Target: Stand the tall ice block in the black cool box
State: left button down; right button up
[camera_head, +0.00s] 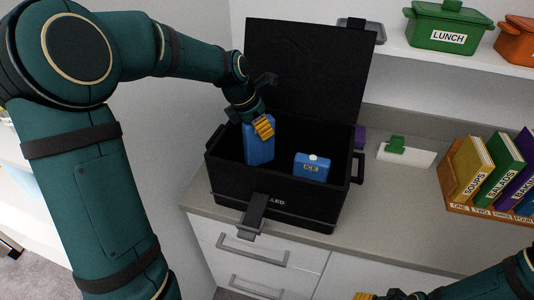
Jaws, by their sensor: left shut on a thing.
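The black cool box (268,203) stands open on the counter, its lid (310,70) raised at the back. My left gripper (263,127), with yellow fingertips, is shut on the top of the tall blue ice block (259,150). The block is roughly upright within the left part of the box opening. I cannot tell whether its base touches the box floor. A shorter blue ice block (311,171) with a white cap and an ICE label is in the right part of the box. Only a little of my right gripper (366,296) shows at the bottom edge; its opening is unclear.
A book rack (482,211) with several upright books stands on the counter at right. A white piece with a green clip (406,154) lies between it and the box. A green LUNCH pot (447,27) and an orange pot (516,42) are on the shelf above. Drawers (255,262) are below.

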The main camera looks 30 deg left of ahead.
aim_at(245, 124)
pick_arm(q)
jog(key=shift+w+f+b, duration=0.15)
jog(key=shift+f+b, duration=0.4)
jog(key=shift+f, duration=2.3)
jog(key=c, duration=0.7)
grip_release()
jog(key=shift+f, duration=0.15)
jog(key=p+v, duration=0.2)
jog(key=v, duration=1)
jog(key=shift+d+r, duration=0.1)
jog(key=shift+r, duration=0.15)
